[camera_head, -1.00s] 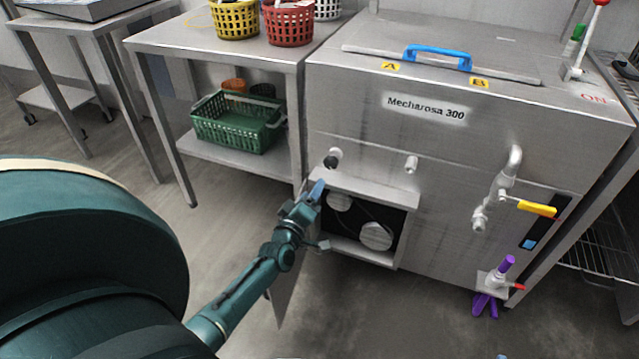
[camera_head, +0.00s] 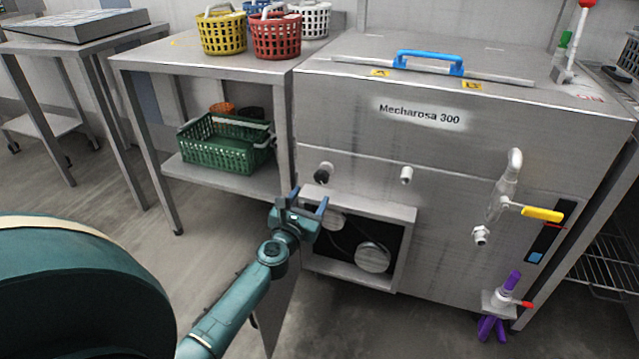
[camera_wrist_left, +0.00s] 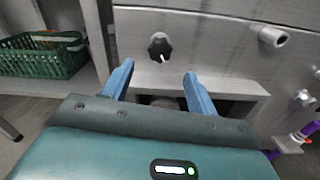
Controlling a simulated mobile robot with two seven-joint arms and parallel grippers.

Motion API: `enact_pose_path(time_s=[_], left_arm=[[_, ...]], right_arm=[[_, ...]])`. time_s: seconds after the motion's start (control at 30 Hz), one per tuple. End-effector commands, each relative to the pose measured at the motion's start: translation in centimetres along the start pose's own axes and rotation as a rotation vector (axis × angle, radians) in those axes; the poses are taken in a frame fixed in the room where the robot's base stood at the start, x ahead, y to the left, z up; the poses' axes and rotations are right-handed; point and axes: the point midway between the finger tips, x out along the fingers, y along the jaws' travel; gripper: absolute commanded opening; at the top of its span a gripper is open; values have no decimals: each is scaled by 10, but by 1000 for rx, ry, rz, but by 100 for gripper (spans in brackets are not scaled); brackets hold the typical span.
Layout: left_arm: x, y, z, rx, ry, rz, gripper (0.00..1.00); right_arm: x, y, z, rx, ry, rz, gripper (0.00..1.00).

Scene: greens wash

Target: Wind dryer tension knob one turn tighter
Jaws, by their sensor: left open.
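The knob (camera_head: 324,171) is small, dark and round, on the steel front of the Mecharosa 300 machine (camera_head: 450,160), above an open bay with pulleys. In the left wrist view the knob (camera_wrist_left: 159,47) is black with a white pointer mark angled downward. My left gripper (camera_head: 309,198) is open and empty, just below and short of the knob in the head view. In the left wrist view its two blue fingers (camera_wrist_left: 158,82) are apart, with the knob beyond them and between their lines. My right gripper does not show.
The open bay (camera_head: 360,240) has two pale pulleys (camera_head: 373,257) and a frame. A pale stub (camera_head: 407,175) sticks out right of the knob. A tap with a yellow lever (camera_head: 542,214) is farther right. A green crate (camera_head: 225,143) sits on the left table's shelf.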

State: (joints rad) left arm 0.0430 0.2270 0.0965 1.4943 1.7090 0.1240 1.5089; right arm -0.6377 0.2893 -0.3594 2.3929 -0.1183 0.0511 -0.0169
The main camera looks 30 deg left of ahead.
Motion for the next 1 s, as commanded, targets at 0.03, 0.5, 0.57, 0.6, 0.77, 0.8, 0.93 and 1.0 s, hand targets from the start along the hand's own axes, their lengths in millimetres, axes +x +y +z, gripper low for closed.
enact_pose_path(time_s=[0.03, 0.5, 0.57, 0.6, 0.77, 0.8, 0.93, 1.0], left_arm=[[14, 0, -1, 1, -3, 2, 58], [79, 0, -2, 4, 0, 1, 58], [81, 0, -1, 3, 0, 1, 58], [81, 0, -1, 3, 0, 1, 58], [82, 0, 0, 3, 0, 1, 58], [82, 0, 0, 3, 0, 1, 58], [81, 0, 0, 3, 0, 1, 50], [81, 0, 0, 3, 0, 1, 44]], right_arm=[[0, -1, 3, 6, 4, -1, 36], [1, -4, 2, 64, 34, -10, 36], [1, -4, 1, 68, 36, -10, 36], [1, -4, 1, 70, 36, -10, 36], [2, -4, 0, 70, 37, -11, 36], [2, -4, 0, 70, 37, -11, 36], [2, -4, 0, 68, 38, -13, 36], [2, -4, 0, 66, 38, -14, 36]])
